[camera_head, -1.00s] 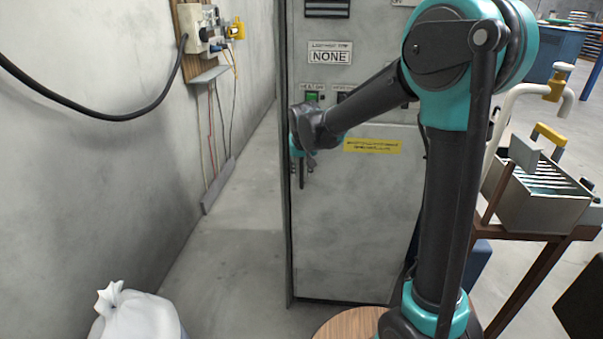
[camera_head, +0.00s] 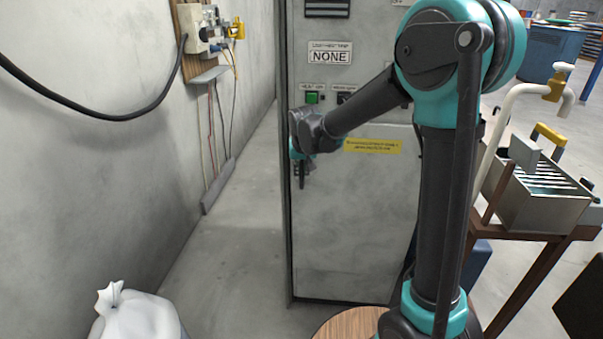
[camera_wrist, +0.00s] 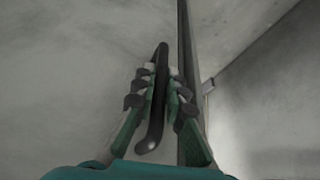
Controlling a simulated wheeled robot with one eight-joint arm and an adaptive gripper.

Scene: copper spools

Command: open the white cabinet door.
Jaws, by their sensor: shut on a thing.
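The white-grey cabinet (camera_head: 350,235) stands upright in the middle of the head view. Its lower door shows a yellow label and looks closed, flush with the frame. The dark bar handle (camera_wrist: 153,125) is on the door's left side. It runs lengthwise between my fingers in the wrist view. My gripper (camera_head: 300,170) is at the door's left edge, and it also shows in the wrist view (camera_wrist: 160,92). Its fingers are shut on the handle. In the head view my gripper hides most of the handle.
A wall with a socket board (camera_head: 207,35) and a black cable is on the left. A white sack (camera_head: 140,318) lies at the lower left. A wooden stand with a metal bin (camera_head: 540,195) is right of my arm. The floor (camera_head: 235,245) left of the cabinet is clear.

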